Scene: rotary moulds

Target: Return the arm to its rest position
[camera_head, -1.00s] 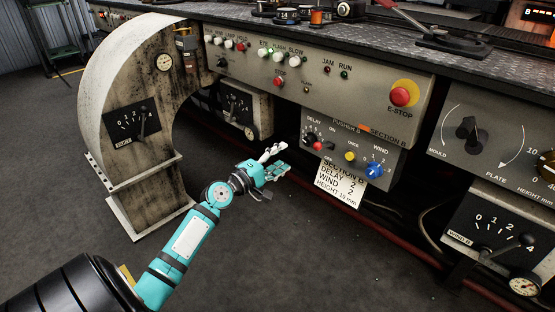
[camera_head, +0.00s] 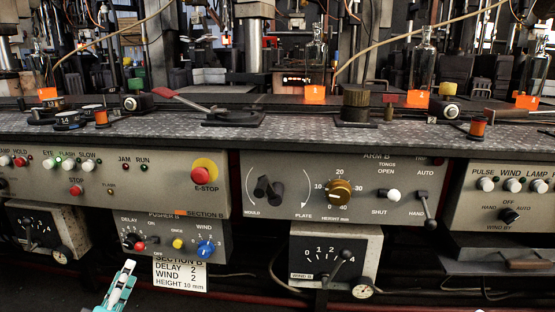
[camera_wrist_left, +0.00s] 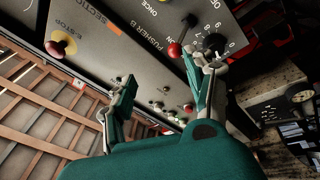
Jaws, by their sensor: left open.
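My left gripper (camera_head: 119,288) shows at the bottom left of the head view, only its white and teal fingertips in frame. It is in front of and below the pusher panel (camera_head: 160,226), to the left of the white instruction card (camera_head: 180,275). In the left wrist view my left gripper (camera_wrist_left: 160,95) has its two teal fingers spread, with nothing between them. The red knob (camera_wrist_left: 175,50) and black dial (camera_wrist_left: 214,43) of the panel appear beyond the right finger. I cannot tell from the picture whether a finger touches the panel. My right gripper is out of view.
A grey console with an E-stop (camera_head: 205,174), the Arm B panel (camera_head: 335,188) and a lever box (camera_head: 335,262) spans the view. Bottles with orange tags (camera_head: 315,94) stand along the bench top (camera_head: 300,135). Dark open space lies below the console.

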